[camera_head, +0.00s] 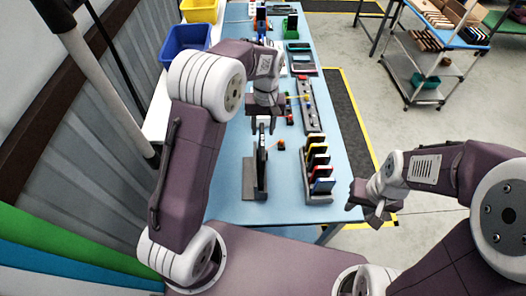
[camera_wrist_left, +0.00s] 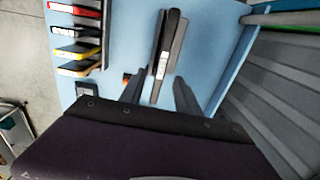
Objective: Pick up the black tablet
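The black tablet (camera_head: 262,158) stands on edge in a dark grey stand (camera_head: 249,178) on the blue table. In the left wrist view the tablet (camera_wrist_left: 168,42) shows as a narrow dark strip with a pale label. My left gripper (camera_head: 263,124) is above the far end of the tablet, pointing down. In the left wrist view its two fingers (camera_wrist_left: 158,92) are apart, with the tablet's near end in line with the gap. I cannot tell whether they touch it. My right gripper (camera_head: 372,208) is off the table's right side, and its finger opening is unclear.
A trolley (camera_head: 425,70) stands far right.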

